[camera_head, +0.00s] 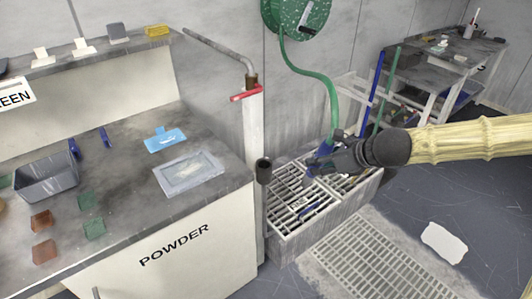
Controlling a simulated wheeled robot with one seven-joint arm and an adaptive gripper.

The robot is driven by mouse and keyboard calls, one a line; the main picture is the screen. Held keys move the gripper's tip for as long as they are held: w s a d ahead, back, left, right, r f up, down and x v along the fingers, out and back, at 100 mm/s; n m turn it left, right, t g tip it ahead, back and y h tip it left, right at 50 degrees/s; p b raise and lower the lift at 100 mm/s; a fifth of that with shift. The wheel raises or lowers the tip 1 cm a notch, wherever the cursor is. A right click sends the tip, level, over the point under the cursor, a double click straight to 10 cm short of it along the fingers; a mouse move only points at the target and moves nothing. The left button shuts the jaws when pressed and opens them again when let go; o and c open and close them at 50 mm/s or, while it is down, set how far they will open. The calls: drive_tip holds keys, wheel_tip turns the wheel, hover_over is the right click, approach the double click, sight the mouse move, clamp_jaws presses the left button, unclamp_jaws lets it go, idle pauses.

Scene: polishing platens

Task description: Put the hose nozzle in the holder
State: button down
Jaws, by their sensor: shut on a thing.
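My gripper (318,166) is in the middle right of the view, above the grated basin, and is shut on the blue hose nozzle (324,150). The green hose (323,80) runs from the nozzle up to the wall reel. The fingers and my wrist hide part of the nozzle. The holder appears to be the dark open cup (264,172) on the side of the bench by the pale post. It stands to the left of my gripper, with a gap between it and the nozzle.
The green hose reel (297,16) hangs on the wall. The pale post (253,130) carries a red valve handle (246,94). The basin grating (288,184) lies below my gripper. The POWDER bench (120,180) fills the left. A white sheet (444,243) lies on the floor.

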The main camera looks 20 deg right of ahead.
drive_tip(key=shift+w+a+f+b, duration=0.15)
drive_tip(key=shift+w+a+b, duration=0.1)
drive_tip(key=shift+w+b, duration=0.35)
drive_tip(key=w+a+f, duration=0.2)
drive_tip(key=w+a, duration=0.2)
drive_tip(key=w, duration=0.3)
drive_tip(key=w+a+f+b, duration=0.1)
drive_tip(key=w+a+f, duration=0.2)
drive_tip(key=w, duration=0.5)
drive_tip(key=shift+a+f, duration=0.2)
drive_tip(key=shift+a, duration=0.55)
